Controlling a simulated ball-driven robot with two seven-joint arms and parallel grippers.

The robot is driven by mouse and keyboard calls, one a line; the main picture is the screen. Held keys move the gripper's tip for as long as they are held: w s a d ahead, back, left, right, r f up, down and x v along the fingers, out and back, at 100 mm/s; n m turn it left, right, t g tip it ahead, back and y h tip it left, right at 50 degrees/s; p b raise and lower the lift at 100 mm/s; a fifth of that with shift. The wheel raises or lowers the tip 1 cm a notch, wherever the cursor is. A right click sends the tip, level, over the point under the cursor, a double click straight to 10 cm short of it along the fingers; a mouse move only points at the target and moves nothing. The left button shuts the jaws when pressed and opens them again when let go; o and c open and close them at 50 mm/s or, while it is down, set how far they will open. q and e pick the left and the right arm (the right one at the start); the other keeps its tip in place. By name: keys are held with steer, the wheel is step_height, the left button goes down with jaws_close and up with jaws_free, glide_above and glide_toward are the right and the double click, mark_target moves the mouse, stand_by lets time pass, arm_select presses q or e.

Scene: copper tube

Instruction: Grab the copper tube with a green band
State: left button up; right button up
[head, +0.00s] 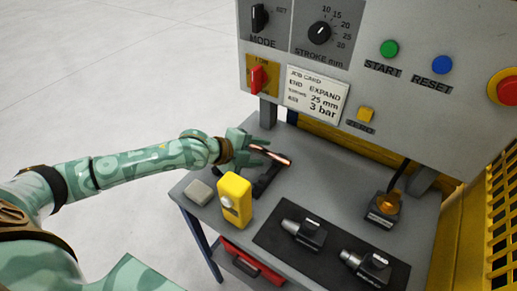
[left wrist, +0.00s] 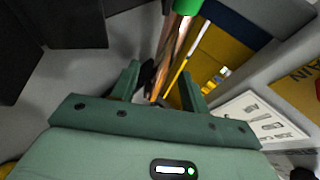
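The copper tube (head: 274,156) lies above a dark holder (head: 268,182) near the back left of the bench. In the left wrist view the copper tube (left wrist: 171,55) runs away from my gripper, with a green band (left wrist: 187,6) at the top edge. My left gripper (head: 262,151) is at the tube's left end. In the left wrist view its fingers (left wrist: 160,88) stand apart, one on each side of the tube's line, with visible gaps. Whether the tube's near end is fully between them is unclear. My right gripper is not in view.
A yellow device (head: 235,199) and a grey block (head: 198,192) stand at the bench's front left. Two black tools lie on a dark mat (head: 272,235). A control panel (head: 375,60) rises behind the bench. A small fixture (head: 384,210) stands at right.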

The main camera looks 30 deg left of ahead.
arm_select(q)
jaws_close()
